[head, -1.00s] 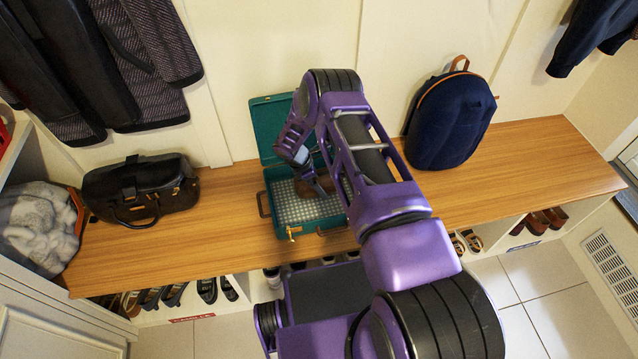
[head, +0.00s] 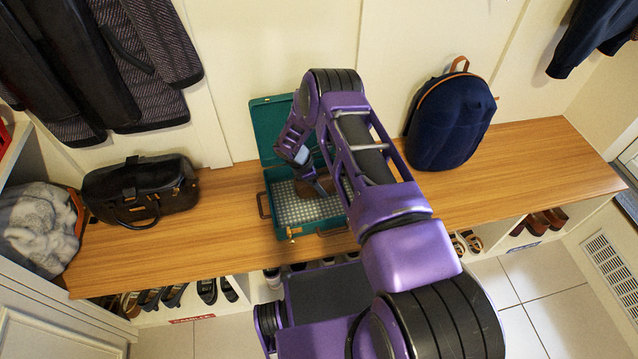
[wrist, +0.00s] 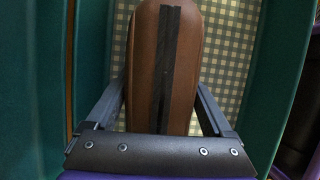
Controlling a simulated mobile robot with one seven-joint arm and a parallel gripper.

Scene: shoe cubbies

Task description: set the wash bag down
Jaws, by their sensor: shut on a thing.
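The wash bag (wrist: 146,60) is brown with a dark zip strip along its top. In the wrist view it lies between the two fingers of my gripper (wrist: 160,105), which is shut on it. In the head view the bag (head: 322,186) shows only in part behind my arm. It is inside the open teal suitcase (head: 268,205), over the checkered lining (wrist: 234,50). I cannot tell whether its underside touches the lining. My gripper (head: 312,178) points down into the suitcase and is partly hidden.
The suitcase stands on a wooden bench (head: 225,215), its lid (head: 270,125) raised at the back. A black handbag (head: 140,190) is on the left and a navy backpack (head: 450,122) on the right. Bare bench lies between the handbag and suitcase.

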